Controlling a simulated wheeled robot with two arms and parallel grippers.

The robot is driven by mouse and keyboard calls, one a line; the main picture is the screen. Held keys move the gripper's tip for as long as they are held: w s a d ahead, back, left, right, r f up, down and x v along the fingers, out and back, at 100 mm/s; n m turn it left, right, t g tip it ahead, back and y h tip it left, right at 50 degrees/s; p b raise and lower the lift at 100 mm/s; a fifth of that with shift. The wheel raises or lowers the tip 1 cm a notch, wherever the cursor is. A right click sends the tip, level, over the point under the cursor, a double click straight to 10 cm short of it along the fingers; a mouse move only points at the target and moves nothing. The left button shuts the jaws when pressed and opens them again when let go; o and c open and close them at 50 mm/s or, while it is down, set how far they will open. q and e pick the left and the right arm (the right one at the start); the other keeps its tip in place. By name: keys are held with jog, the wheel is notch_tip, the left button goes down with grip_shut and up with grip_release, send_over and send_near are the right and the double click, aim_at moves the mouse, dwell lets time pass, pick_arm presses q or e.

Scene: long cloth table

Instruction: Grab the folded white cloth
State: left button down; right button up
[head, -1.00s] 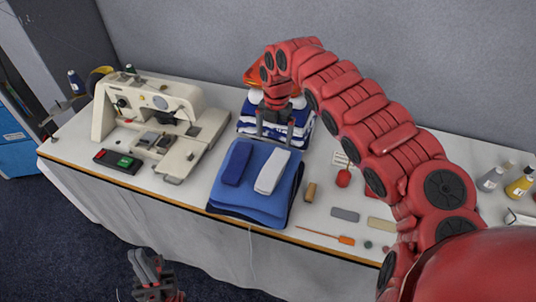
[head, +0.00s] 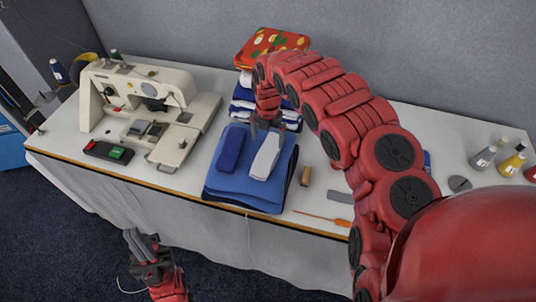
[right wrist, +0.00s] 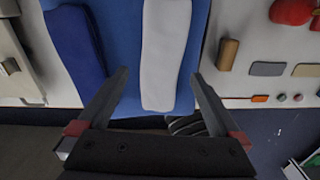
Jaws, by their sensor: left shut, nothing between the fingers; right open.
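The folded white cloth (head: 266,158) lies on a folded blue cloth stack (head: 245,188), to the right of a folded dark-blue cloth (head: 231,149). My right gripper (head: 267,131) is open at the far end of the white cloth and hides that end in the head view. In the right wrist view the white cloth (right wrist: 165,50) runs between the two spread fingers of the right gripper (right wrist: 160,76). My left gripper (head: 138,243) is shut and empty, low in front of the table.
A sewing machine (head: 150,110) stands on the left of the table (head: 75,128). Behind the blue stack are striped blue-and-white cloths (head: 240,108) and a red patterned bundle (head: 268,42). A wooden block (head: 306,176) and an orange-handled tool (head: 335,222) lie to the right.

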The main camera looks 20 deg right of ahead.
aim_at(268, 152)
jog(key=shift+f, duration=0.35)
jog(key=shift+s+f+p, duration=0.1)
jog(key=shift+f+p, duration=0.15)
jog(key=shift+p, duration=0.2)
jog(key=f, duration=0.1)
jog(key=f+p, duration=0.1)
jog(key=f, duration=0.1)
jog(key=shift+s+a+f+p, duration=0.15)
jog(key=shift+s+a+p, duration=0.1)
jog(key=shift+p, duration=0.1)
jog(key=shift+d+f, duration=0.2)
jog(key=shift+f, duration=0.55)
jog(key=c, duration=1.2)
jog(key=shift+w+a+r, duration=0.1)
jog(key=shift+r, duration=0.05)
